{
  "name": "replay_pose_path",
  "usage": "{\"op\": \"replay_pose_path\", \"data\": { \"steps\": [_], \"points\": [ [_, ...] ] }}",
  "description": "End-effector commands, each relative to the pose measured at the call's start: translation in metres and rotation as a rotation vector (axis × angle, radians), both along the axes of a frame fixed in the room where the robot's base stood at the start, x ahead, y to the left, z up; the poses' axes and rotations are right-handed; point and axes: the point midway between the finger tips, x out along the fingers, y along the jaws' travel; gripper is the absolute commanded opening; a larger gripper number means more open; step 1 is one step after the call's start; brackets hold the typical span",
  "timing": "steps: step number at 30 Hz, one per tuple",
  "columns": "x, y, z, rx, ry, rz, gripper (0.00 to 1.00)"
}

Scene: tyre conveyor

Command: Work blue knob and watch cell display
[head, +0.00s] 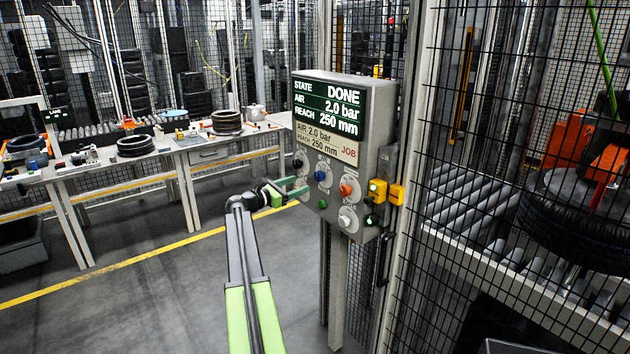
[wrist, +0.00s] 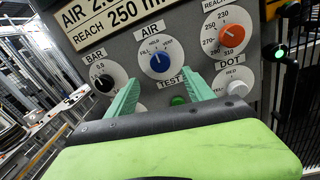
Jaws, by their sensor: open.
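The grey control box (head: 376,120) stands on a post. Its display (head: 328,108) reads STATE DONE, AIR 2.0 bar, REACH 250 mm. The job card (head: 325,144) below shows the same air and reach values. The blue knob (head: 320,176), labelled AIR, sits on a white dial; in the wrist view the blue knob (wrist: 160,62) lies just beyond and between my fingertips, its pointer roughly upward. My gripper (head: 303,186) is open and empty, its green fingers pointing at the panel. In the wrist view my gripper (wrist: 162,82) appears apart from the knob.
Nearby are a black knob (wrist: 103,82), an orange knob (wrist: 231,36), a white knob (wrist: 237,88) and a green TEST button (wrist: 178,100). Mesh fencing (head: 480,130) stands right of the box. A workbench (head: 195,140) with tyres is at left; the floor between is clear.

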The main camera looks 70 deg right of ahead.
Motion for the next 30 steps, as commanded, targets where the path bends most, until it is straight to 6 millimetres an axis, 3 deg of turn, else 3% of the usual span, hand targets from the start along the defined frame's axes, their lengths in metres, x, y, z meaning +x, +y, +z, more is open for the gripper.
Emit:
{"op": "replay_pose_path", "data": {
  "steps": [6, 12, 24, 30],
  "points": [
    [-0.026, -0.049, 0.0, 0.0, -0.001, -0.002, 0.61],
    [-0.042, -0.077, 0.0, 0.001, -0.001, -0.001, 0.61],
    [-0.048, -0.084, 0.0, 0.001, -0.002, -0.002, 0.6],
    [-0.048, -0.084, 0.0, 0.001, -0.002, -0.002, 0.34]
  ]
}}
